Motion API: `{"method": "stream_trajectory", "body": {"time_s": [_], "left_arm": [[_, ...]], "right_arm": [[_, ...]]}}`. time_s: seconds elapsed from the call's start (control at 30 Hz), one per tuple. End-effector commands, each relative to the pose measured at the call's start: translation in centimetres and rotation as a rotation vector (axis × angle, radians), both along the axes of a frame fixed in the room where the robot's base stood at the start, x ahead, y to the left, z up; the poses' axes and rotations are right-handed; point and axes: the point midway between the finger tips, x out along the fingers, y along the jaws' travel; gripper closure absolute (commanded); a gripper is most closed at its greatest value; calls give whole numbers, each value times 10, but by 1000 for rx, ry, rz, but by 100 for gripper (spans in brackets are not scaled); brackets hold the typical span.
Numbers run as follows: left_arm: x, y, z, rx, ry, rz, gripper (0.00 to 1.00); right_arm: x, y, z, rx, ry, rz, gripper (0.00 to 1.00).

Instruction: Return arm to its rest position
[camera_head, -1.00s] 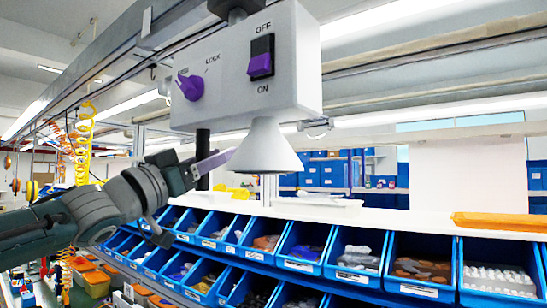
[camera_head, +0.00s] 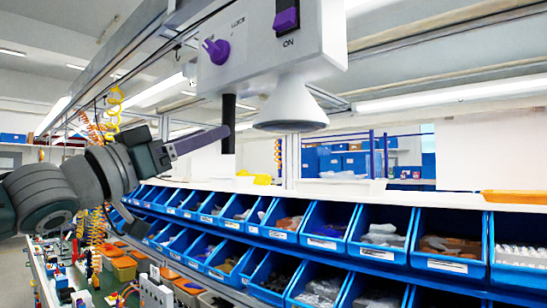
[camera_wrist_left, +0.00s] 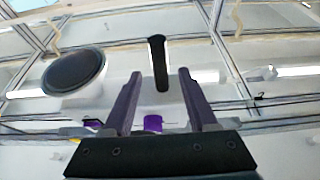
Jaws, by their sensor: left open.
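The white switch box (camera_head: 262,62) hangs at the top of the head view, with its top cut off. Its purple rotary knob (camera_head: 217,50) is on the left of the front face, beside a partly readable label. A purple and black rocker switch (camera_head: 287,17) sits above the word ON. My left gripper (camera_head: 222,135) is below the knob, apart from it. Its two purple fingers stand open and empty in the left wrist view (camera_wrist_left: 160,76). In that view, a small purple part (camera_wrist_left: 153,122), probably the knob, shows between the finger bases. My right gripper is not in view.
A black post (camera_head: 229,123) and a white cone (camera_head: 291,105) hang under the box, close to the left fingers. Blue bins (camera_head: 327,227) fill the rack below and to the right. Coiled yellow and orange hoses (camera_head: 113,107) hang at the left.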

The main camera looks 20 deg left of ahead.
Motion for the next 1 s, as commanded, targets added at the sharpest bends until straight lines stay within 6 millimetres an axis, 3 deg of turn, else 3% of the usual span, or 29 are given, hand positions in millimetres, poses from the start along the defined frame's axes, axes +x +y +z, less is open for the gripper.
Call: {"method": "stream_trajectory", "body": {"time_s": [0.2, 0.73, 0.87, 0.97, 1.0], "left_arm": [[-11, 4, -5, 2, 0, -1, 42], [-11, 2, -11, 1, 16, 7, 42], [-10, -12, -59, 11, 136, 62, 42], [-22, -29, -128, 48, 324, 143, 42], [-33, -36, -159, 73, 415, 176, 42]], "right_arm": [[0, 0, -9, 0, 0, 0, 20], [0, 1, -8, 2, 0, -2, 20], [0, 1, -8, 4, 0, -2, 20], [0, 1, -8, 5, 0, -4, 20], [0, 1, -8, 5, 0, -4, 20]]}}
